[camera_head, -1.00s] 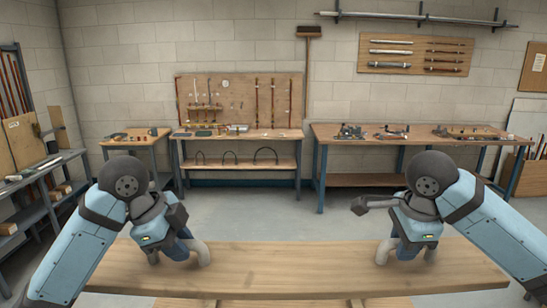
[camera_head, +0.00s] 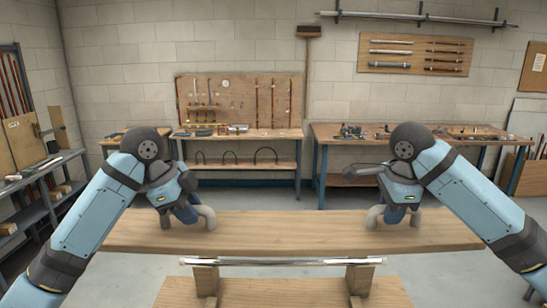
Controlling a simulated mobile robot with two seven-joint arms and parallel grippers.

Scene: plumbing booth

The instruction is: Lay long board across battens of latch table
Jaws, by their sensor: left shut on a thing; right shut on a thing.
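The long board (camera_head: 290,232) is a wide pale wooden plank that spans most of the head view, held level. My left gripper (camera_head: 197,218) is shut on it near its left end. My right gripper (camera_head: 388,216) is shut on it near its right end. Below and nearer to me is a wooden table (camera_head: 280,292) with two upright wooden supports, left (camera_head: 206,279) and right (camera_head: 359,277). A shiny metal rod (camera_head: 280,262) runs across the supports. The board appears beyond the rod; I cannot tell whether it touches anything beneath.
Workbenches with tools (camera_head: 240,140) (camera_head: 420,140) stand along the back wall. A grey shelf (camera_head: 40,180) stands at the left with boards on it. The grey floor (camera_head: 250,195) between the board and the benches is clear.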

